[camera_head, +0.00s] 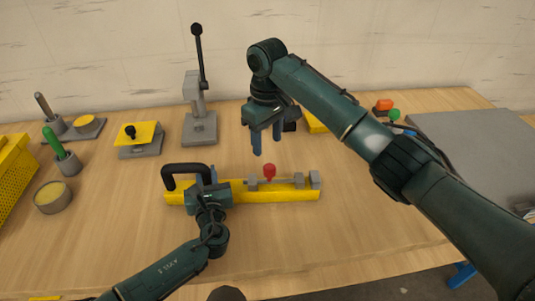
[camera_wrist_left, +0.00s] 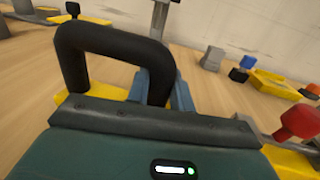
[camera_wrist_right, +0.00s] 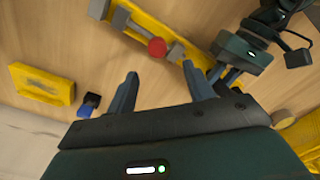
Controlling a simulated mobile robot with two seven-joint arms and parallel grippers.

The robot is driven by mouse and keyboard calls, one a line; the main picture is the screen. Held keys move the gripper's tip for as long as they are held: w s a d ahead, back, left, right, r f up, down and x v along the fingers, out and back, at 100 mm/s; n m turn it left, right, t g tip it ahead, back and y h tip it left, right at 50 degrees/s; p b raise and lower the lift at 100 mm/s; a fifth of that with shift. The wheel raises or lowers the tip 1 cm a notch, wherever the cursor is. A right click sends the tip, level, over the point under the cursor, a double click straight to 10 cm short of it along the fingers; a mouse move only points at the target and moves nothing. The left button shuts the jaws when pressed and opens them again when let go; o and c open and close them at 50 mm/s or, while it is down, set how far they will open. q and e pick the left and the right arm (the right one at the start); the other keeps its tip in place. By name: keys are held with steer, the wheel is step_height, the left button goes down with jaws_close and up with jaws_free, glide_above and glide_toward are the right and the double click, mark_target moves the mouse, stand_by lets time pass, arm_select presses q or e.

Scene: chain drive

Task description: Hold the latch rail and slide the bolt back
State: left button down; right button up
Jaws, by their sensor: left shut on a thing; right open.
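The yellow latch rail (camera_head: 285,194) lies across the middle of the table, with a black handle (camera_head: 187,169) at its left end. The bolt (camera_head: 283,181) is a grey rod with a red knob (camera_head: 269,171), sitting in grey blocks on the rail. My left gripper (camera_head: 209,182) is shut on the black handle; the left wrist view also shows the handle (camera_wrist_left: 115,45) between its fingers. My right gripper (camera_head: 266,145) is open and empty, above and behind the red knob. In the right wrist view the knob (camera_wrist_right: 157,47) lies beyond its fingertips.
A grey lever press (camera_head: 199,125) stands behind the rail. A yellow block on a plate (camera_head: 139,136), a green-handled tool in a cup (camera_head: 62,158) and a round tin (camera_head: 53,197) are to the left. A yellow tray (camera_wrist_right: 42,84) lies behind my right gripper. The table before the rail's right half is clear.

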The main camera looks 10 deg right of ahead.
arm_select(q)
steer(key=shift+a, duration=0.1)
arm_select(e)
step_height(320, 180, up, 2)
steer(key=shift+r, duration=0.2)
arm_select(q)
steer(key=c, duration=1.1)
jaws_free()
steer(key=shift+c, duration=0.2)
